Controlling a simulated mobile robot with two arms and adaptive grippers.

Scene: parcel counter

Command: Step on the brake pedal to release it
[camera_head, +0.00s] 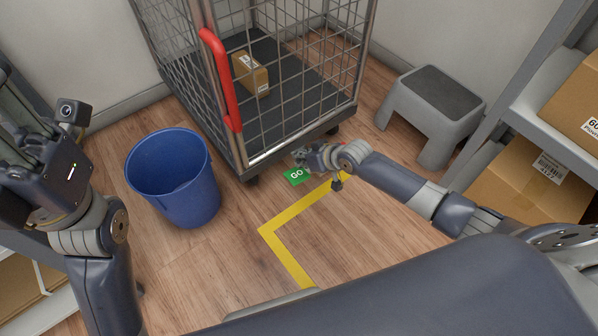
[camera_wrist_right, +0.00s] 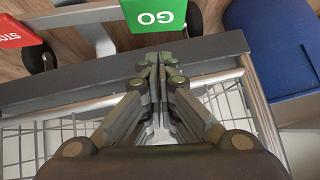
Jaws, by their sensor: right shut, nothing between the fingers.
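The roll cage trolley (camera_head: 245,160) stands on the wood floor against the wall, with a dark base and wire sides. Its green GO pedal (camera_head: 296,176) shows at the lower front edge, close to my right gripper (camera_head: 300,156). In the right wrist view, the GO pedal (camera_wrist_right: 155,14) lies just beyond the shut, empty fingertips (camera_wrist_right: 158,60). Whether the fingertips touch the GO pedal is unclear. My left gripper (camera_head: 18,130) is raised at the left edge, partly cut off.
A blue bin (camera_head: 172,178) stands left of the trolley. A grey step stool (camera_head: 430,110) is at the right, beside shelves with cardboard boxes (camera_head: 530,185). A small parcel (camera_head: 250,74) lies inside the trolley. Yellow tape (camera_head: 290,214) marks the open floor in front.

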